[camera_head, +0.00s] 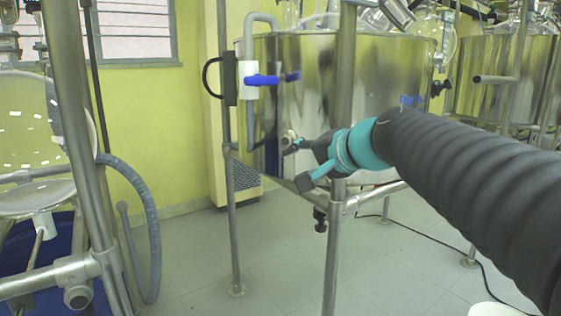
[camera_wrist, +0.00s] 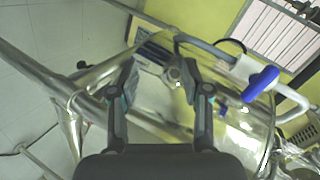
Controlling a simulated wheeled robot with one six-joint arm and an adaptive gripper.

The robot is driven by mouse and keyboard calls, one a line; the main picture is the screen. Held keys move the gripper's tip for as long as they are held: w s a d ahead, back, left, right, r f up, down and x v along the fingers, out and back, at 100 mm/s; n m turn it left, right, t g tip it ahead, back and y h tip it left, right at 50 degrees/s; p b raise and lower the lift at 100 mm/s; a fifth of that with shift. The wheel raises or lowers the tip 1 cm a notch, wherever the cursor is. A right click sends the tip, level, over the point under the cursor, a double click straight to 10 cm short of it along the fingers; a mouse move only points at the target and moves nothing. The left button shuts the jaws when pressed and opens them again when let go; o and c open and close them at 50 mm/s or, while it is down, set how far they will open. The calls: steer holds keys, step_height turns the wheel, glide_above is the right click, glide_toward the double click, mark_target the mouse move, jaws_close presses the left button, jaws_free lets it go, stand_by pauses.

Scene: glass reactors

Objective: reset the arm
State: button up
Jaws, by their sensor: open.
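My arm, in a dark ribbed sleeve with a teal wrist, reaches in from the right in the head view. My gripper (camera_head: 295,145) is small there, in front of the shiny steel vessel (camera_head: 390,75) and close to an upright steel post (camera_head: 343,70). In the wrist view, my gripper (camera_wrist: 160,75) shows two dark fingers spread apart, with nothing held. A small metallic fitting (camera_wrist: 174,74) appears between and beyond the fingertips. I cannot tell whether the gripper touches the vessel.
A blue-handled valve (camera_head: 262,80) on a white fitting is left of the vessel; the blue handle (camera_wrist: 261,84) is right of the fingers in the wrist view. A glass vessel (camera_head: 30,140) and grey hose (camera_head: 145,205) stand left. The floor (camera_head: 200,265) between frames is mostly clear.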

steer(key=s+d+f+n+g+h+p, duration=0.2)
steer(key=s+d+f+n+h, duration=0.1)
steer(key=s+f, duration=0.7)
steer(key=s+d+f+n+g+h+p, duration=0.2)
steer(key=s+d+f+n+g+h, duration=0.1)
steer(key=s+d+f, duration=0.5)
steer(key=s+f+h, duration=0.1)
steer(key=s+f, duration=0.2)
steer(key=s, duration=0.3)
steer(key=shift+s+d+n+h, duration=0.2)
steer(key=shift+d+n+h, duration=0.05)
steer(key=shift+n+h, duration=0.15)
